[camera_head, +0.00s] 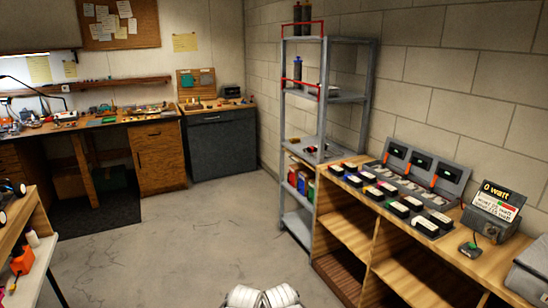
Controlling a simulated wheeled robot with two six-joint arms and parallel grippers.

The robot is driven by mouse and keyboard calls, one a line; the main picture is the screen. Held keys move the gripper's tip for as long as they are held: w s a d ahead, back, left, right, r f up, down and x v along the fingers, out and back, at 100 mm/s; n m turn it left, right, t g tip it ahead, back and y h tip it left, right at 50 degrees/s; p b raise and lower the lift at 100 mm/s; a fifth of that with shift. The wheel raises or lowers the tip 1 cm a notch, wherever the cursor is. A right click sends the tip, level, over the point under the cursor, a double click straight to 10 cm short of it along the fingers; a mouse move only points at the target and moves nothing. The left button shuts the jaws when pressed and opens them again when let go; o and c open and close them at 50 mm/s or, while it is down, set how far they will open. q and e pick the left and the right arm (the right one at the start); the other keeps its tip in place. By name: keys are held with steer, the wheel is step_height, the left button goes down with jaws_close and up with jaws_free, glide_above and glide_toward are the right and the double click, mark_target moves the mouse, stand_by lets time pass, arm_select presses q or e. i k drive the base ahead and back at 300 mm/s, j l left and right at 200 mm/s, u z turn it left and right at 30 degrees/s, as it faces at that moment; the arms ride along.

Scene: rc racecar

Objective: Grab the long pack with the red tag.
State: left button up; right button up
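Several small dark and white battery packs (400,209) sit in two rows on a grey tray on the wooden bench at the right. Some carry small coloured tags, among them reddish ones, such as on a pack (439,217) near the tray's right end. The tags are too small to tell for sure which pack is the long one with the red tag. Two white rounded parts of mine show at the bottom middle edge. No gripper fingers are visible, and both grippers are apart from the packs.
A grey charger rack (425,175) stands behind the packs, with a "0 watt" box (495,208) to the right. A grey metal shelf (310,150) stands left of the wooden bench (345,237). A workbench (150,117) lines the back wall. The concrete floor (190,235) is clear.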

mark_target(312, 149)
steer(key=i, duration=3.55)
steer(key=i+z, duration=0.1)
steer(key=z, duration=0.25)
